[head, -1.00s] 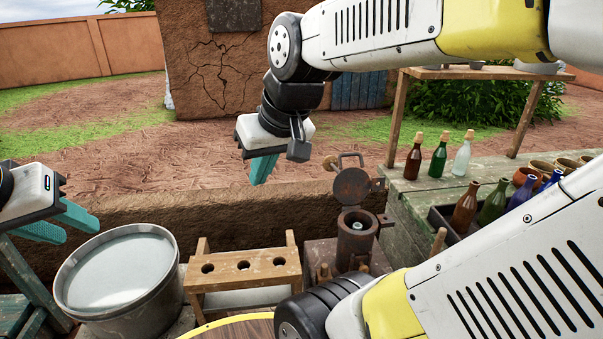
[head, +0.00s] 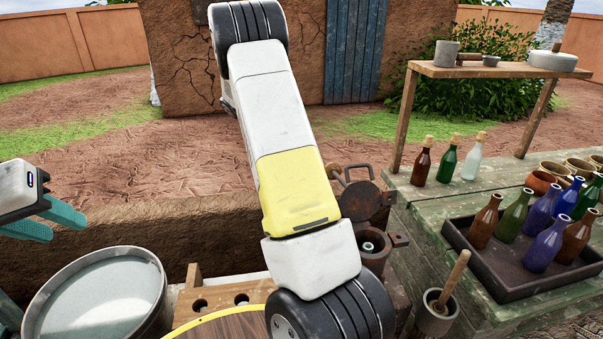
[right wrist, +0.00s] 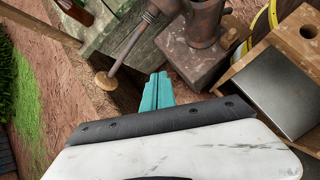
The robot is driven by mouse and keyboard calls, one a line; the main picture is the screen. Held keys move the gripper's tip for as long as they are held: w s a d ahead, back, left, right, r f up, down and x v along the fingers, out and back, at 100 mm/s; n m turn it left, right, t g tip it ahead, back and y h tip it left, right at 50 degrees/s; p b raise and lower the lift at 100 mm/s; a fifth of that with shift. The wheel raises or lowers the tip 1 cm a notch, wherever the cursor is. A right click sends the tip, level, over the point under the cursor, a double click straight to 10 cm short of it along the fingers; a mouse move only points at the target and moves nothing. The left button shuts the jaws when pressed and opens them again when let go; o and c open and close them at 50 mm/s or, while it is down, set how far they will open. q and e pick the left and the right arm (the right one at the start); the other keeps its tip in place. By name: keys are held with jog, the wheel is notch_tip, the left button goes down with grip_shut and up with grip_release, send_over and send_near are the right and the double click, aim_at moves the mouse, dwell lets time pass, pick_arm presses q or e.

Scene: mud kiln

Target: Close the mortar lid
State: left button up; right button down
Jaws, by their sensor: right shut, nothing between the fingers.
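The mortar (head: 374,262) is a dark rusty metal cylinder, partly hidden behind my right arm in the head view. Its round lid (head: 360,201) stands raised behind the open mouth, with a loop handle on top. A rod with a wooden knob (head: 333,171) sticks out to its left. In the right wrist view the mortar (right wrist: 204,22) stands on a block, and the knob (right wrist: 105,82) is left of my fingers. My right gripper (right wrist: 156,92) is shut and empty, apart from the mortar; my arm hides it in the head view. My left gripper (head: 45,222) is open and empty at far left.
A grey tub (head: 100,300) and a wooden holed rack (head: 215,302) stand left of the mortar. A smaller mortar with a pestle (head: 437,312) stands to its right. A tray of bottles (head: 490,262) and more bottles fill the right bench. A low mud wall runs behind.

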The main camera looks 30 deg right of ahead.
jog(key=w+d+f+n+h, duration=0.2)
jog(key=f+n+h, duration=0.15)
jog(key=f, duration=0.25)
jog(key=w+d+f+n+g+h, duration=0.1)
jog(key=w+f+n+h, duration=0.25)
jog(key=f, duration=0.25)
jog(key=w+d+f+n+h, duration=0.2)
jog(key=f+h, duration=0.2)
jog(key=f, duration=0.2)
jog(key=s+d+r, duration=0.2)
jog(key=d+r, duration=0.2)
jog(key=d, duration=0.6)
jog(key=shift+s+d, duration=0.15)
jog(key=shift+d, duration=0.1)
jog(key=shift+r, duration=0.15)
